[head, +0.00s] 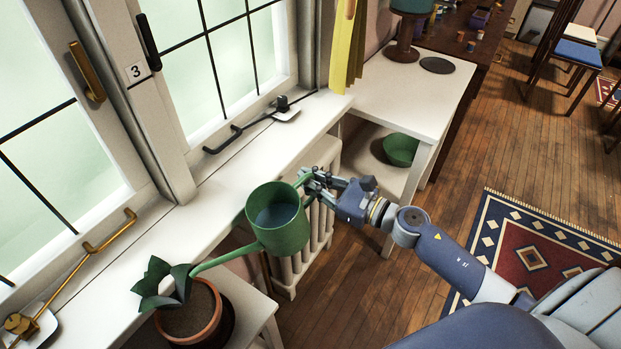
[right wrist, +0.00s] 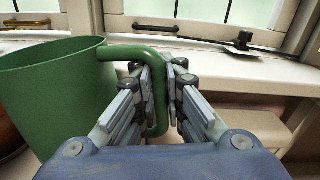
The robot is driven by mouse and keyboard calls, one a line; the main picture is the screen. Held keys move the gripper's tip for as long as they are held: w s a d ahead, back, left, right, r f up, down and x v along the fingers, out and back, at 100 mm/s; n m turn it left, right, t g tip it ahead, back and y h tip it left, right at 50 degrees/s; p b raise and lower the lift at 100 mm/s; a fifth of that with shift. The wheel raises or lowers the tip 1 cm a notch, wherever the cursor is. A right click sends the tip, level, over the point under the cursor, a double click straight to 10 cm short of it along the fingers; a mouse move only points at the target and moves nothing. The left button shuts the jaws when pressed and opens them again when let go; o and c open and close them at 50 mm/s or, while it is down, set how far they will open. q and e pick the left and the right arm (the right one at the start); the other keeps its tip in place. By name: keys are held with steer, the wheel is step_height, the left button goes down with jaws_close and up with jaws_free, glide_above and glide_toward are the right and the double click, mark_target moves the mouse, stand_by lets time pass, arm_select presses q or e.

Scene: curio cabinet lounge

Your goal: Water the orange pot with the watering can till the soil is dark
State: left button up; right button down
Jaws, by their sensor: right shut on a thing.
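The green watering can (head: 283,238) is in the middle of the head view, with bluish water (head: 276,216) inside. My right gripper (head: 308,180) is shut on its handle, which also shows between the fingers in the right wrist view (right wrist: 158,95). The spout points left, its end at the plant's leaves over the orange pot (head: 207,335). I cannot tell if water is flowing. The pot holds a dark green plant (head: 160,285) and brown soil (head: 188,318). A sliver of the pot shows at the left of the right wrist view (right wrist: 8,138). My left gripper is not in view.
The white window sill (head: 225,205) runs beside the can, with window latches (head: 287,110) along it. A white radiator (head: 300,255) stands below. A white shelf unit (head: 425,105) with a green bowl (head: 400,149) is farther back.

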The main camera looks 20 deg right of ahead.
steer(key=shift+r+n+p, duration=0.3)
steer(key=shift+r+p, duration=0.25)
steer(key=shift+r, duration=0.15)
steer(key=shift+s+a+r+n+h+p, duration=0.1)
steer(key=shift+a+r+n+p, duration=0.2)
steer(key=shift+r+p, duration=0.45)
steer(key=shift+s+a+r+n+h+p, duration=0.1)
steer(key=shift+a+r+n+p, duration=0.3)
steer(key=shift+p, duration=0.7)
steer(key=shift+s+a+r+n+h+p, duration=0.1)
steer(key=shift+r+n+p, duration=0.2)
steer(key=shift+r+p, duration=0.5)
steer(key=shift+f, duration=0.15)
steer(key=shift+a+r+p, duration=0.1)
steer(key=shift+r+p, duration=0.3)
steer(key=shift+p, duration=0.05)
steer(key=shift+r+p, duration=0.25)
steer(key=shift+p, duration=0.05)
steer(key=shift+a+r, duration=0.15)
steer(key=shift+r, duration=0.1)
steer(key=shift+s+r+n+p, duration=0.1)
steer(key=shift+r+n+p, duration=0.2)
steer(key=shift+p, duration=0.3)
steer(key=shift+a+r+g, duration=0.15)
steer(key=shift+r+g, duration=0.05)
steer(key=shift+g, duration=0.1)
stand_by(0.6)
stand_by(0.6)
